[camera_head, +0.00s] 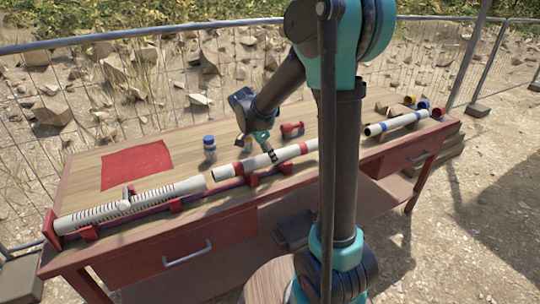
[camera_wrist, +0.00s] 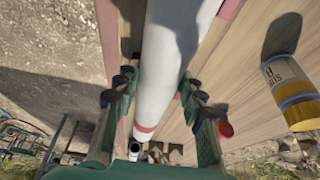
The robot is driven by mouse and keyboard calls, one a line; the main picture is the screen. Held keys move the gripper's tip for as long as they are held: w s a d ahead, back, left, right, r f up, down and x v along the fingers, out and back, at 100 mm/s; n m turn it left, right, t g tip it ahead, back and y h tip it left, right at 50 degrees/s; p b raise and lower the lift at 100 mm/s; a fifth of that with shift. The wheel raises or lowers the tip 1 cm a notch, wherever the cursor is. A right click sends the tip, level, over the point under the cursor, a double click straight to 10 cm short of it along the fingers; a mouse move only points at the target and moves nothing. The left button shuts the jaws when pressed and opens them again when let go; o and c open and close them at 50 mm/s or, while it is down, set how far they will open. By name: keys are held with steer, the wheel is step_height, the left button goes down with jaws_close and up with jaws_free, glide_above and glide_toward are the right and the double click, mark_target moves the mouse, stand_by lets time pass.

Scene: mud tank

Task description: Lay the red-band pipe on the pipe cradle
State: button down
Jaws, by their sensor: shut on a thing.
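The red-band pipe (camera_head: 289,153) is white with red bands and dark open ends. In the head view it lies lengthwise over the right part of the red pipe cradle (camera_head: 175,205), in line with a slotted white pipe (camera_head: 150,196) and close to its right end. I cannot tell whether it touches the cradle's supports. My gripper (camera_head: 268,153) is shut on the red-band pipe near its middle. In the wrist view the pipe (camera_wrist: 168,50) runs between the two fingers (camera_wrist: 158,92), with a red band beyond them.
A blue-band pipe (camera_head: 396,123) lies to the right on the table. Behind the pipes are a blue-capped bottle (camera_head: 210,150), a red fitting (camera_head: 292,130) and a red mat (camera_head: 137,164). A yellow-banded jar (camera_wrist: 290,88) stands beside the pipe. A wire fence (camera_head: 100,70) runs behind the table.

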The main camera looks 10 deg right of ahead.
steer(key=shift+f, duration=0.45)
stand_by(0.3)
steer(key=c, duration=0.8)
jaws_free()
steer(key=shift+c, duration=0.2)
steer(key=v, duration=1.2)
